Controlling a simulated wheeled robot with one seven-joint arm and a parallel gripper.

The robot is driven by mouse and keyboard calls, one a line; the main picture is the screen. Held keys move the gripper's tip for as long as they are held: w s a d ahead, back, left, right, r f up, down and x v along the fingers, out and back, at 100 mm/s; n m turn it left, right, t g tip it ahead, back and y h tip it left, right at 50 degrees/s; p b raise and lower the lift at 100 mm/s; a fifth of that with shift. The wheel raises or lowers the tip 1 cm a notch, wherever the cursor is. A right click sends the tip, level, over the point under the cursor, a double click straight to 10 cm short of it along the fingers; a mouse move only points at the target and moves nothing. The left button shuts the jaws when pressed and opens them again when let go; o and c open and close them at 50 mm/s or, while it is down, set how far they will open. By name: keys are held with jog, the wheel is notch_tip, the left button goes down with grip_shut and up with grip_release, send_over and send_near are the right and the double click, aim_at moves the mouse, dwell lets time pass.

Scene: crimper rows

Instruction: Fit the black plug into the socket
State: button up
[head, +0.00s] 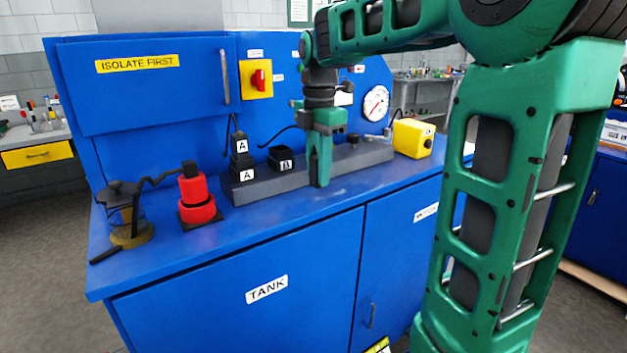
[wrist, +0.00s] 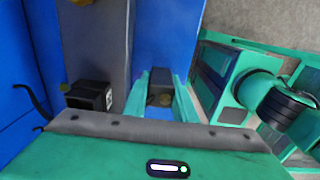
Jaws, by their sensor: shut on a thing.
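My gripper (head: 320,180) points down over the front edge of the grey rail on the blue bench, right of the B socket. In the wrist view its green fingers (wrist: 161,95) are shut on a dark block, which I take as the black plug (wrist: 160,77). The fingers hide the plug in the head view. A black, open-topped socket marked B (head: 283,158) stands on the rail; it also shows left of the fingers in the wrist view (wrist: 88,96). The plug is apart from this socket. Further left, a black plug marked A (head: 242,146) sits on a socket marked A (head: 244,172).
The grey rail (head: 262,187) runs along the bench. A red fitting (head: 196,200) and a glass jar with a black lid (head: 122,212) stand left. A yellow box (head: 413,139) stands right. The blue back panel (head: 150,95) carries a red switch (head: 258,79) and a gauge (head: 376,103).

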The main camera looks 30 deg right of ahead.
jog(key=shift+f, duration=1.25)
jog(key=o, duration=1.1)
notch_tip(320, 180, up, 12)
jog(key=shift+r, duration=0.1)
